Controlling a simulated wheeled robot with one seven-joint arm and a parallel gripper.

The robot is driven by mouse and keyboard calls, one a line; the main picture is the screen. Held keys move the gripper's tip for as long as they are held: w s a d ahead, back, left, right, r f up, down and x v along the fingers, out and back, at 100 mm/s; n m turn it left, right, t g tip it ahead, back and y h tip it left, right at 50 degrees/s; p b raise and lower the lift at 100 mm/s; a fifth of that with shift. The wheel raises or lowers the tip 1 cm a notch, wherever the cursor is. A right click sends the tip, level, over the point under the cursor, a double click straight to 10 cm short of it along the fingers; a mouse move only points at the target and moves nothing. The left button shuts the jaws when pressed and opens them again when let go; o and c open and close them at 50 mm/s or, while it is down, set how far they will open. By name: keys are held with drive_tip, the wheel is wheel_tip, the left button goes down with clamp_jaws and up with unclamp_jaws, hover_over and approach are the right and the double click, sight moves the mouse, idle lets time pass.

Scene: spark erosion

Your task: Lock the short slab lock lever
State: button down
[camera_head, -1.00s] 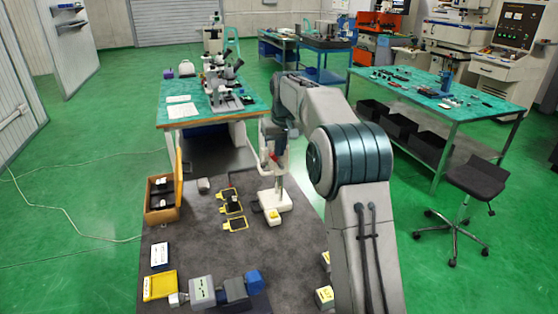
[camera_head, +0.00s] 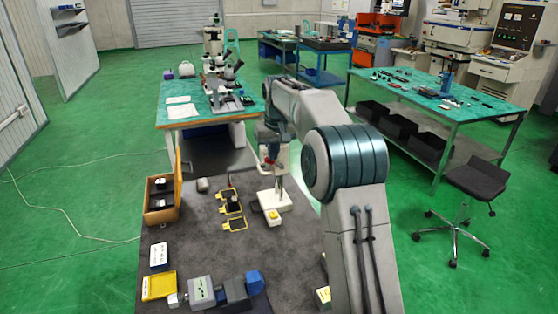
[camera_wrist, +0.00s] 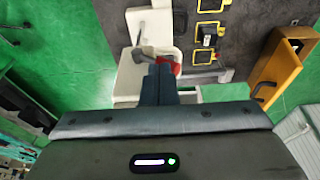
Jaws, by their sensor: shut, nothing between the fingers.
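A white stand (camera_head: 278,203) with an upright column stands at the right side of the dark mat. A red part (camera_wrist: 167,63) and a grey lever-like piece (camera_wrist: 146,52) show near the top of the stand in the wrist view. I cannot tell for sure which piece is the short slab lock lever. My gripper (camera_wrist: 160,70) is shut and empty, its fingertips right at the red part; whether they touch it is unclear. The fingers hide part of the stand. In the head view my gripper (camera_head: 268,160) is small and partly merges with the stand's top.
A wooden box (camera_head: 163,213) with dark compartments stands at the mat's left side. Yellow-framed pads (camera_head: 236,224) lie between the box and the stand. A yellow tray (camera_head: 158,286) and a grey-blue device (camera_head: 203,291) are at the front.

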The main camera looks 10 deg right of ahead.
drive_tip(key=shift+a+f, duration=0.1)
drive_tip(key=shift+f, duration=0.05)
drive_tip(key=r+p, duration=0.2)
drive_tip(key=r, duration=0.1)
drive_tip(key=r+p, duration=0.2)
drive_tip(key=shift+s+a+r, duration=0.1)
drive_tip(key=shift+a+r, duration=0.15)
drive_tip(key=shift+a, duration=0.05)
idle(0.6)
drive_tip(key=s+d+r+m+b, duration=0.1)
drive_tip(key=s+d+b, duration=0.1)
drive_tip(key=s, duration=0.8)
drive_tip(key=s+d+b, duration=0.2)
drive_tip(key=s, duration=0.8)
drive_tip(key=s+d+f, duration=0.1)
drive_tip(key=s+f, duration=0.2)
drive_tip(key=s, duration=0.4)
drive_tip(key=s+f+b, duration=0.1)
drive_tip(key=s+f, duration=0.3)
drive_tip(key=s, duration=0.3)
drive_tip(key=s+d+f+m+t+b, duration=0.1)
drive_tip(key=s+f, duration=0.3)
drive_tip(key=s, duration=0.3)
drive_tip(key=shift+s+d+h, duration=0.25)
drive_tip(key=shift+d+h, duration=0.05)
drive_tip(key=shift+d, duration=0.05)
